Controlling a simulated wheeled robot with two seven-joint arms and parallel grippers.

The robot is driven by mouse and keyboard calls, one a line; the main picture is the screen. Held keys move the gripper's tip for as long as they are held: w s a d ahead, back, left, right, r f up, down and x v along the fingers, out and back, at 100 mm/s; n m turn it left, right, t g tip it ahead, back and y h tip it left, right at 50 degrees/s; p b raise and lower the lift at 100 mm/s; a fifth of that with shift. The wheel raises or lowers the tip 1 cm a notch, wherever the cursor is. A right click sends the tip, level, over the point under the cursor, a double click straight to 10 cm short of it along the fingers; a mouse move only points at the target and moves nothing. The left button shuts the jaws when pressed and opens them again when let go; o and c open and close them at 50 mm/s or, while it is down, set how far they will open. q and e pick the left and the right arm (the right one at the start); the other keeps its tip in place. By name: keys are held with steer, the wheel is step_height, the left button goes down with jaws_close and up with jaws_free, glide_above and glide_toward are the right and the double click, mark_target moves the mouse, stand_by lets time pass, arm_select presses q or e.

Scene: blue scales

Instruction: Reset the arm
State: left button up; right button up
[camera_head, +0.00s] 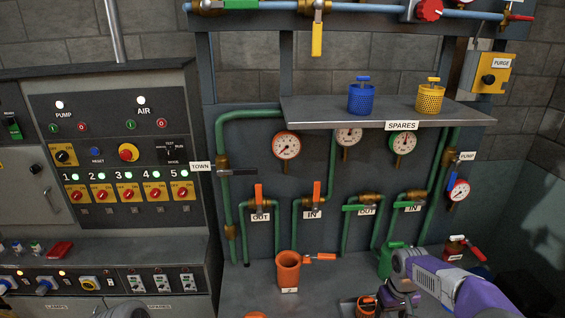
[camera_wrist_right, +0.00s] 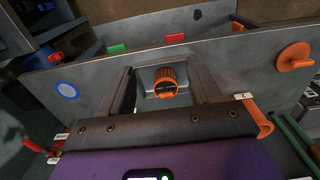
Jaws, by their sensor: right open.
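My right arm (camera_head: 440,280), purple and grey, reaches in from the lower right of the head view. Its dark gripper (camera_head: 385,299) is low in that view, over the front of the bench. In the right wrist view the right gripper (camera_wrist_right: 165,90) is open, with its two fingers apart. An orange ribbed cup or basket (camera_wrist_right: 165,75) shows between and beyond the fingers; I cannot tell how far away it is. A small orange object (camera_head: 365,307) shows beside the gripper in the head view, partly hidden.
An orange cup (camera_head: 288,268) with a valve handle stands on the bench left of the gripper. A green can (camera_head: 388,262) stands close behind my arm. Above, a shelf (camera_head: 310,112) holds a blue basket (camera_head: 361,98) and a yellow basket (camera_head: 429,99). A control panel (camera_head: 105,120) stands left.

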steer(key=s+a+f+y+b, duration=0.1)
steer(key=s+a+f, duration=0.2)
steer(key=a+f, duration=0.35)
steer(key=s+a+f+y+b, duration=0.15)
steer(key=a+f, duration=0.25)
steer(key=f, duration=0.5)
arm_select(q)
step_height(320, 180, down, 4)
steer(key=shift+s+f+b, duration=0.1)
steer(key=shift+b, duration=0.8)
arm_select(e)
steer(key=s+a+f+m, duration=0.1)
steer(key=s+a+f, duration=0.2)
steer(key=s, duration=0.3)
steer(key=s+a+f+m+y, duration=0.1)
steer(key=s+a+f, duration=0.2)
steer(key=s+f, duration=0.2)
steer(key=s+a+f+m, duration=0.1)
steer(key=s+a+f, duration=0.2)
steer(key=s+f, duration=0.2)
steer(key=shift+s+a+m+t+y, duration=0.25)
steer(key=shift+s+m+t+y, duration=0.1)
steer(key=shift+s, duration=0.7)
